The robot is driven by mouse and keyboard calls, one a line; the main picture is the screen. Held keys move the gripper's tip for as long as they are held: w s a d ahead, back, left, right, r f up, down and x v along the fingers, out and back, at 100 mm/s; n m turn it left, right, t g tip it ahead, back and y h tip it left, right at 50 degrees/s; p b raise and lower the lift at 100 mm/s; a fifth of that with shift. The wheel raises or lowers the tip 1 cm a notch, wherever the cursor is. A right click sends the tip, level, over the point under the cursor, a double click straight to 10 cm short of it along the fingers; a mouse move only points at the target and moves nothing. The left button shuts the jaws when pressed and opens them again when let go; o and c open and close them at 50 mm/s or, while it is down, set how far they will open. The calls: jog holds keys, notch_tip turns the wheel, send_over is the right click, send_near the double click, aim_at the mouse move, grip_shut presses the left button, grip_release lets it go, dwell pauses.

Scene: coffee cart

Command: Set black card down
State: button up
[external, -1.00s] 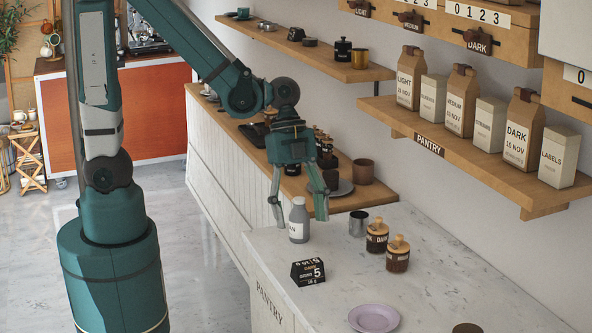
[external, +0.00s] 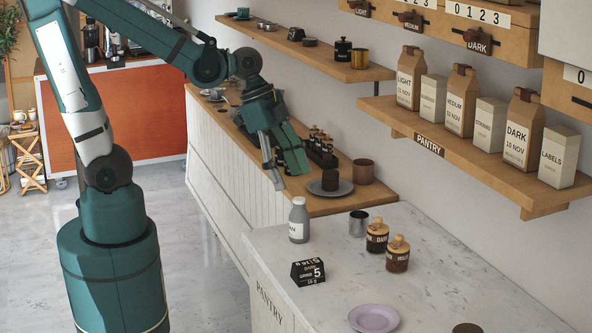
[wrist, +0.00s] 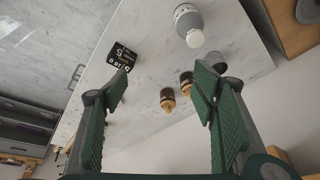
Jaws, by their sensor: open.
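The black card (external: 308,272), a small folded block with white print and a large 5, stands on the pale marble counter (external: 430,270) near its left edge. It also shows in the wrist view (wrist: 122,57), beyond the left finger and clear of it. My gripper (external: 285,173) is open and empty, up and behind the card, in front of the wooden back counter. In the wrist view my gripper (wrist: 165,76) has its two green-padded fingers wide apart with nothing between them held.
A grey bottle (external: 299,222) stands behind the card. A metal cup (external: 359,223) and two wooden-lidded jars (external: 377,237) (external: 398,256) stand to the right. A lilac plate (external: 374,319) lies nearer. The pantry shelf (external: 480,165) hangs above. Marble right of the card is clear.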

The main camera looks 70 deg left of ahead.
jog(key=s+a+r+n+t+y, duration=0.1)
jog(key=s+a+r+n+t, duration=0.1)
jog(key=a+r+n, duration=0.2)
jog(key=s+a+r+n+t+y, duration=0.2)
jog(key=a+r+n, duration=0.2)
jog(key=a, duration=0.6)
jog(key=shift+n, duration=1.1)
